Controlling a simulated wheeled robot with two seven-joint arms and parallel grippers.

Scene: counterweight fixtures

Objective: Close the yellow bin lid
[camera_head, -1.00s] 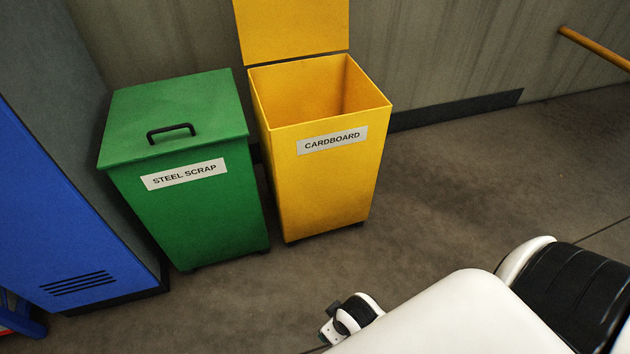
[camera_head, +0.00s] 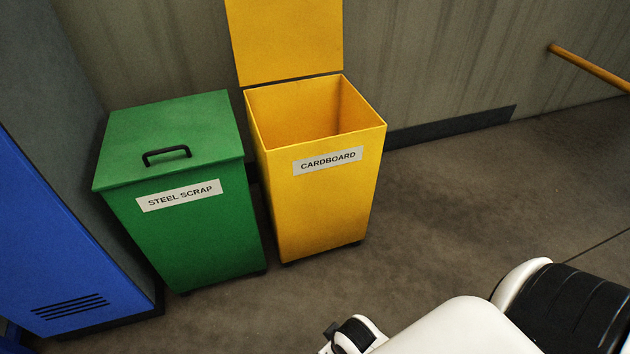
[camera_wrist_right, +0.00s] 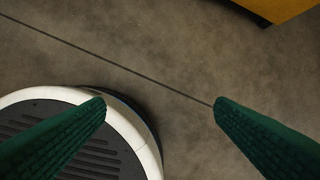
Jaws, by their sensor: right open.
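The yellow bin (camera_head: 325,200), labelled CARDBOARD, stands by the wall in the head view. Its top is open and the inside looks empty. Its yellow lid (camera_head: 285,40) stands upright behind the opening, its upper edge cut off by the frame. A lower corner of a yellow thing, probably this bin, shows at the top right of the right wrist view (camera_wrist_right: 275,8). My right gripper (camera_wrist_right: 160,104) has its two green fingers wide apart with only floor and my base behind them. My left gripper is not in view.
A green bin (camera_head: 190,235) labelled STEEL SCRAP, lid shut, stands close on the left of the yellow bin. A blue cabinet (camera_head: 60,250) is further left. A yellow rail (camera_head: 590,68) is at the right wall. The floor (camera_head: 440,210) right of the yellow bin is clear.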

